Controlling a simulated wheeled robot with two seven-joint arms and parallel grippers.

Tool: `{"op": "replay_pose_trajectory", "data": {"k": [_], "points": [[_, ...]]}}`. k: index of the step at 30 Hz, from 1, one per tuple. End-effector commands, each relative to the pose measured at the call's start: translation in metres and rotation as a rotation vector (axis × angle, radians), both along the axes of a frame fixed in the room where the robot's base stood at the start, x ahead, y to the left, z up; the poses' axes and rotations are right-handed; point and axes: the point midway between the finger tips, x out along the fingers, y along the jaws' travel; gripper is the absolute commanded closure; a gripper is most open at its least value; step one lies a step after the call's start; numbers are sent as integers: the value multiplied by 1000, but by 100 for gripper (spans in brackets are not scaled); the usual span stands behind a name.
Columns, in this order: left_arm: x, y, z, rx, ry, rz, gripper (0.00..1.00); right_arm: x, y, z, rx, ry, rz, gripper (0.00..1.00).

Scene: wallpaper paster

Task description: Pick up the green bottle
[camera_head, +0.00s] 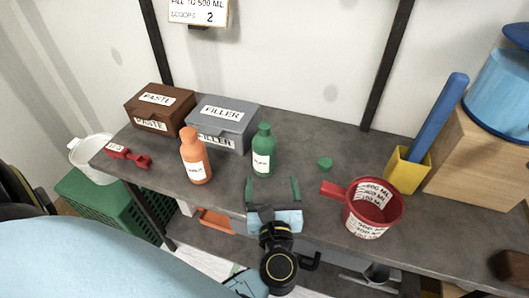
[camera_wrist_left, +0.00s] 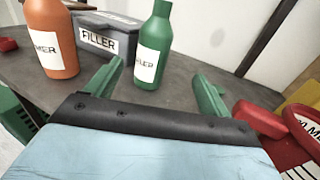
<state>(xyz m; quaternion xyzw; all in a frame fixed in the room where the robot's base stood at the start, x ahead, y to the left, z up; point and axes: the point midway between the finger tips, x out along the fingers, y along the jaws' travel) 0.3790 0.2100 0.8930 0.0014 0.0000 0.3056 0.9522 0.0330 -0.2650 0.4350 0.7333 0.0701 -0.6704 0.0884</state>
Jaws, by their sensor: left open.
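The green bottle (camera_head: 264,151) stands upright on the grey bench in the head view, with a white label on its front. It also shows in the left wrist view (camera_wrist_left: 153,48), past the fingertips and nearer the left finger. My left gripper (camera_head: 273,186) is just in front of the bottle at the bench's front edge. Its two green fingers are apart with nothing between them, and it does not visibly touch the bottle. My right gripper does not show in either view.
An orange bottle (camera_head: 195,156) stands left of the green one, with the grey FILLER box (camera_head: 228,112) and brown PASTE box (camera_head: 156,101) behind. A red measuring cup (camera_head: 374,211) stands to the right. A small green cap (camera_head: 325,163) lies between, with bare bench around it.

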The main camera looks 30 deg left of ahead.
Motion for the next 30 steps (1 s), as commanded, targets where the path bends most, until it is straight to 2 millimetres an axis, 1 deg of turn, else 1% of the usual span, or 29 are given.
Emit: {"op": "replay_pose_trajectory", "data": {"k": [9, 12, 17, 20, 24, 27, 30], "points": [[46, 36, 1, -2, -4, 8, 18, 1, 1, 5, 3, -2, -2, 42], [56, 43, 0, -2, -3, 7, 18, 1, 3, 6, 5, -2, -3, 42], [64, 50, 0, -1, -2, 7, 18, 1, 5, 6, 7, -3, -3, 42], [71, 58, -1, 0, -2, 7, 18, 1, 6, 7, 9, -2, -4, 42], [86, 75, -4, 2, -3, 7, 18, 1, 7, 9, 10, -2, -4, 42], [96, 81, -4, -1, -2, 6, 18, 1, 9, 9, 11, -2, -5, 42], [100, 84, -5, -2, -1, 6, 18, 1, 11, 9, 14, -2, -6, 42]]}}
